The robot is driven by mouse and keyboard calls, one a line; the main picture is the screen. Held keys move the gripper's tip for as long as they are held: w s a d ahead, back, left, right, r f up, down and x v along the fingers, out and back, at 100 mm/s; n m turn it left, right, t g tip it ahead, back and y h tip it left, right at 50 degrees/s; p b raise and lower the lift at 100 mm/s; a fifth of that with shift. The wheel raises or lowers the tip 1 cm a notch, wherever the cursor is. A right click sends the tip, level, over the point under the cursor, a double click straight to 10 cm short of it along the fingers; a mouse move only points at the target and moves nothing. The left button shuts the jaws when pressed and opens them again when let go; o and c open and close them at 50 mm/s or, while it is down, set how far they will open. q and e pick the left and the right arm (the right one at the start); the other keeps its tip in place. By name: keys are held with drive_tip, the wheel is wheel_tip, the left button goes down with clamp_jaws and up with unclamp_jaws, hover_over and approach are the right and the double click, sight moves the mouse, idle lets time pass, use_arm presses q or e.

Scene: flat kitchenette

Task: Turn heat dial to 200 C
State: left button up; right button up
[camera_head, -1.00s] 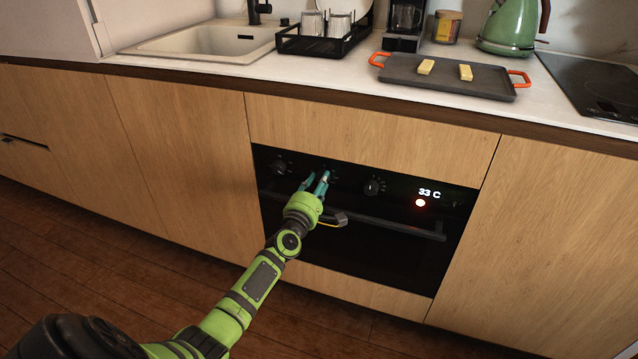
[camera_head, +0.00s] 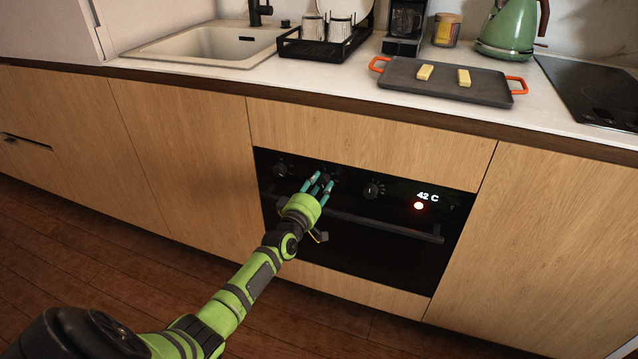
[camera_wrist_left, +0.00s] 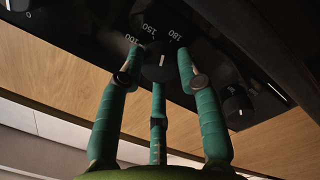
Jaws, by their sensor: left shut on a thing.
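The heat dial (camera_wrist_left: 160,62) is a round black knob with a white mark, on the black oven front. In the left wrist view, the numbers 100, 150 and 180 show on the panel around it. My left gripper (camera_head: 320,184) has its teal fingers around this dial and is shut on it. The fingers partly hide the dial in the head view. The oven display (camera_head: 427,197) reads 42 C, and an orange-red light (camera_head: 419,206) glows below it. My right gripper is not in view.
Other black knobs sit left (camera_head: 280,170) and right (camera_head: 373,190) of the gripped dial. The oven handle (camera_head: 390,226) runs across below them. The counter above holds a grey tray (camera_head: 440,86) with two pale yellow blocks, a green kettle (camera_head: 508,30) and a dish rack (camera_head: 300,48).

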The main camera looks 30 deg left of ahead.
use_arm(q)
drive_tip(key=m+p, duration=0.1)
drive_tip(key=m, duration=0.1)
drive_tip(key=m+p, duration=0.1)
drive_tip(key=m, duration=0.1)
drive_tip(key=shift+r+m, duration=0.2)
drive_tip(key=shift+m, duration=0.2)
drive_tip(key=m+p, duration=0.1)
drive_tip(key=m, duration=0.3)
drive_tip(key=shift+p, duration=0.4)
drive_tip(key=shift+m+g+p, duration=0.4)
drive_tip(key=shift+m+p, duration=0.15)
drive_tip(key=shift+m, duration=1.65)
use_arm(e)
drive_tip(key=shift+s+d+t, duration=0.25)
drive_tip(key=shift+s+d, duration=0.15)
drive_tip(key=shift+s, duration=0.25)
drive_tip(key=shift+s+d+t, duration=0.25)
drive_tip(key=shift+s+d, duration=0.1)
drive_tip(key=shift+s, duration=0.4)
use_arm(q)
drive_tip(key=o, duration=1.1)
drive_tip(key=shift+o, duration=0.2)
drive_tip(key=shift+f, duration=0.1)
